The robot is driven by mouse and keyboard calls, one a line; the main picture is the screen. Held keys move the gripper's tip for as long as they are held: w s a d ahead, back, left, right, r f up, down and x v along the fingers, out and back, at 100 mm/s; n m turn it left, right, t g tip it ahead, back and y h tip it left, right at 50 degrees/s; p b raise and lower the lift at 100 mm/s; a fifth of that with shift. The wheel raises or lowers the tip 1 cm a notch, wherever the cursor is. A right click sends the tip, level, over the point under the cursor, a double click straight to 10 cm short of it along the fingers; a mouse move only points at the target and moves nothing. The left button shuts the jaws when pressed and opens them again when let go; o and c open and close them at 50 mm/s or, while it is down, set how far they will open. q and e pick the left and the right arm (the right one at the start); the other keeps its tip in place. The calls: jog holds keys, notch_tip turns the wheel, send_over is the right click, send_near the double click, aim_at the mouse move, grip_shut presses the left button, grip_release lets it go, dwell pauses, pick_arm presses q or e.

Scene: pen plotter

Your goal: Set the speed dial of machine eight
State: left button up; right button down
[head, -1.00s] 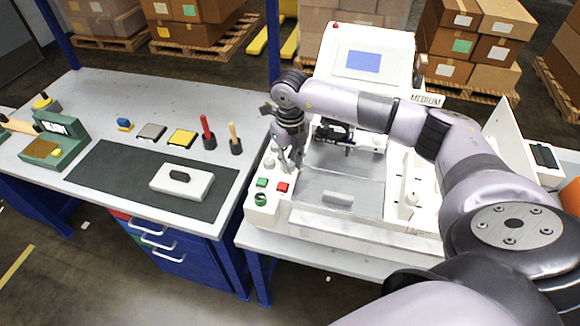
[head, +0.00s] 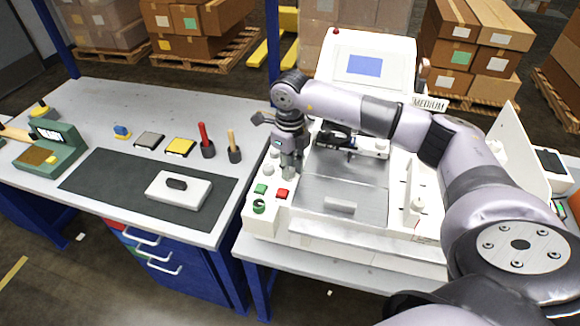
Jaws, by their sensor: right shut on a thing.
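The white pen plotter (head: 270,222) stands on the right-hand table, with a blue screen (head: 363,65) at its back and a sign reading MEDIUM beside the screen. Its left control strip carries a green button (head: 261,189), a red button (head: 282,194), a green round knob (head: 259,206) and pale dials, one of them (head: 268,170) standing free. My right gripper (head: 290,171) points down over this strip, behind the red button. It is shut on a pale dial, which its fingers mostly hide. The dial's marks cannot be read. My left gripper is out of view.
On the left workbench lie a dark mat (head: 105,181) with a white block (head: 178,190), a green device (head: 55,146), yellow and grey pads, and red and yellow-handled tools in holders. The plotter's pen carriage (head: 340,140) is just right of my gripper. A gap separates both tables.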

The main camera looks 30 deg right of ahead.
jog(key=c, duration=1.4)
grip_release()
jog(key=shift+o, duration=0.2)
jog(key=shift+r, duration=4.05)
